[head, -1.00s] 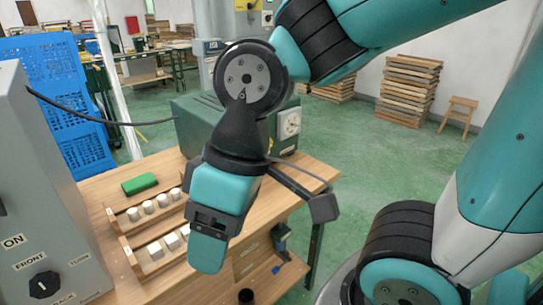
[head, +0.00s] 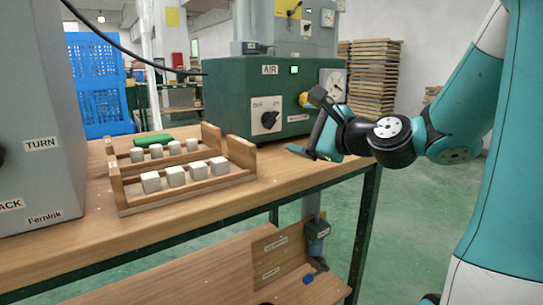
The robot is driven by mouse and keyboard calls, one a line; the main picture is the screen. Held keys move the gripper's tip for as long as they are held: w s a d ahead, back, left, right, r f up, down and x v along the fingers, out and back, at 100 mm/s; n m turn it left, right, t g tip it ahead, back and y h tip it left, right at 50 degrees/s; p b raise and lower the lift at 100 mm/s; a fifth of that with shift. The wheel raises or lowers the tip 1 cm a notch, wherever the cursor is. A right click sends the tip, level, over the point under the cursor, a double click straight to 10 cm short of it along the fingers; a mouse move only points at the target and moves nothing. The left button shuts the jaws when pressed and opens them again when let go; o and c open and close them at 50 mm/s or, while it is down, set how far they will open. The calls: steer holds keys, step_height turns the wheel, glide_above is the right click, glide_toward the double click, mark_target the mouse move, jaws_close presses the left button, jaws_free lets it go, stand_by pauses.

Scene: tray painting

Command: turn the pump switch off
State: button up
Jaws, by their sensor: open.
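A green box labelled AIR (head: 225,92) stands at the back of the wooden bench. On its front is a black rotary knob (head: 268,119) on a pale plate with small lettering, probably the pump switch. The knob looks slanted, but I cannot tell surely which word it points to. A small square lamp (head: 294,69) beside the AIR label glows green. My gripper (head: 311,124) is open and empty, to the right of the knob and apart from it. Its fingers point left, in front of the yellow part and the round gauge (head: 333,84).
A grey cabinet (head: 40,100) with TURN and BACK labels stands at the left. The bench top before the green box is mostly clear.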

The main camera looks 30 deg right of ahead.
mark_target(274, 120)
steer(key=d+m+h, duration=0.1)
steer(key=d, duration=0.1)
steer(key=d+f+m+t+h, duration=0.1)
steer(key=m, duration=0.1)
steer(key=shift+s+d, duration=0.15)
steer(key=shift+d, duration=0.25)
steer(key=shift+w+r+p, duration=0.3)
steer(key=shift+w+p, duration=0.25)
steer(key=shift+p, duration=0.35)
steer(key=shift+w+p, duration=0.45)
steer(key=shift+p, duration=0.3)
steer(key=w+p, duration=0.3)
steer(key=p, duration=0.3)
steer(key=shift+w+a, duration=0.15)
steer(key=w+p, duration=0.4)
steer(key=w, duration=0.1)
steer(key=w+p, duration=0.5)
steer(key=shift+w+a+f, duration=0.2)
steer(key=shift+w, duration=0.15)
steer(key=shift+w+f, duration=0.2)
steer(key=shift+w, duration=0.4)
steer(key=c, duration=0.9)
